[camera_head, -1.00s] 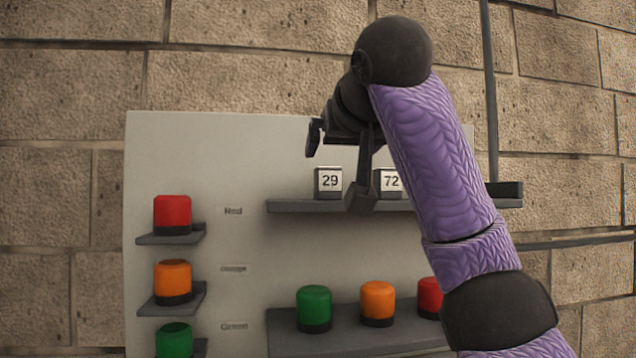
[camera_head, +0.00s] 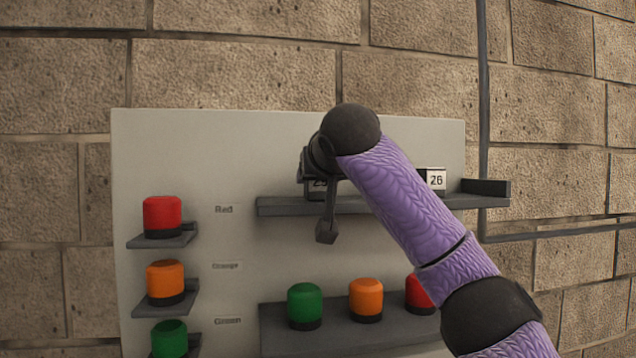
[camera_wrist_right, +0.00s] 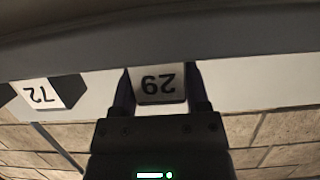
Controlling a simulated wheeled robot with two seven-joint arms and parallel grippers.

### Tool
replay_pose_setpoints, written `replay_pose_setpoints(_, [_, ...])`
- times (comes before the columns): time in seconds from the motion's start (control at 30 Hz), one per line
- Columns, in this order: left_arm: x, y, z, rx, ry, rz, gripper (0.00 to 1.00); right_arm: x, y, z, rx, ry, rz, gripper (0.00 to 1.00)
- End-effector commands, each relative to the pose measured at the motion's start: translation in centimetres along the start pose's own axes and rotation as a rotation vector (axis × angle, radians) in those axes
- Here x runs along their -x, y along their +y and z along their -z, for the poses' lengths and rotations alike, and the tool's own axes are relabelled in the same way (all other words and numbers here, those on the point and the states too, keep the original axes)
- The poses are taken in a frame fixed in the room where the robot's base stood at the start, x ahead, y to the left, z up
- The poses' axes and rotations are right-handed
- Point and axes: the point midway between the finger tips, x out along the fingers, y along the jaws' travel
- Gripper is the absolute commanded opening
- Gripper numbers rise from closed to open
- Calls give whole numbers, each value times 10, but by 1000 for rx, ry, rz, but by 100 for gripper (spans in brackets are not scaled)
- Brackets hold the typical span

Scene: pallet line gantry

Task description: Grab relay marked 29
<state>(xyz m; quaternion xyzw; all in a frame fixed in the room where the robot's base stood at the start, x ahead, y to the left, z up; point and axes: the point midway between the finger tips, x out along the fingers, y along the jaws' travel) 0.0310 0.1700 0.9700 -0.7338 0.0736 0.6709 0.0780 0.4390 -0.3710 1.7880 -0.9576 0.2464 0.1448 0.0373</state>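The relay marked 29 (camera_wrist_right: 158,84) sits between the two fingers of my right gripper (camera_wrist_right: 160,78) in the right wrist view, its label upside down there. The fingers lie close against both its sides, with no clear gap. In the head view the right gripper (camera_head: 318,196) is at the left part of the upper shelf (camera_head: 380,203) and hides most of this relay. The relay looks to be still at shelf level. My left gripper is not in view.
The relay marked 72 (camera_wrist_right: 43,94) stands beside it on the shelf; my arm hides it in the head view. The relay marked 26 (camera_head: 434,180) stands further right. Red (camera_head: 162,216), orange (camera_head: 165,282) and green (camera_head: 169,338) lamps stand on left brackets, with others on the lower shelf (camera_head: 275,335).

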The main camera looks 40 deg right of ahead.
Motion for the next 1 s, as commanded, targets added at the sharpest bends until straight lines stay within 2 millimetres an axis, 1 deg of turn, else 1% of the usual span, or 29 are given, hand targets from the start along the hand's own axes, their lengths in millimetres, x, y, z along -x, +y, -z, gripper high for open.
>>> replay_pose_setpoints(0.03, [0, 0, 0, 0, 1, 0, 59, 0, 0, 0, 0, 0, 0, 47])
replay_pose_setpoints(0.07, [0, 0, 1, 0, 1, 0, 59, 0, 0, 0, 0, 0, 0, 41])
replay_pose_setpoints(0.1, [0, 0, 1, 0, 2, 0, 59, 0, 0, 0, 0, 0, 0, 32])
replay_pose_setpoints(0.17, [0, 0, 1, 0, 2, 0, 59, 0, 0, 0, 0, 0, 0, 20])
replay_pose_setpoints(0.2, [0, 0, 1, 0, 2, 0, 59, 0, 0, 0, 0, 0, 0, 11])
replay_pose_setpoints(0.27, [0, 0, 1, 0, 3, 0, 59, 0, 0, 0, 0, 0, 0, 0])
replay_pose_setpoints(0.47, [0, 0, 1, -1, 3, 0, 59, 0, 0, 1, 0, 0, 0, 0])
replay_pose_setpoints(0.57, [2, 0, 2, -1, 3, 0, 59, 3, -1, 8, -2, 1, 1, 0])
replay_pose_setpoints(0.67, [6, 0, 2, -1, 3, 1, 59, 9, -1, 28, -3, 2, 3, 0])
replay_pose_setpoints(0.8, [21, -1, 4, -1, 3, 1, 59, 21, -2, 67, -4, 1, 3, 0])
replay_pose_setpoints(0.9, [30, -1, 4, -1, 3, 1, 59, 27, -1, 86, -1, -1, 2, 0])
replay_pose_setpoints(1.0, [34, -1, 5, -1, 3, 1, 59, 30, -1, 96, -1, 0, 2, 0])
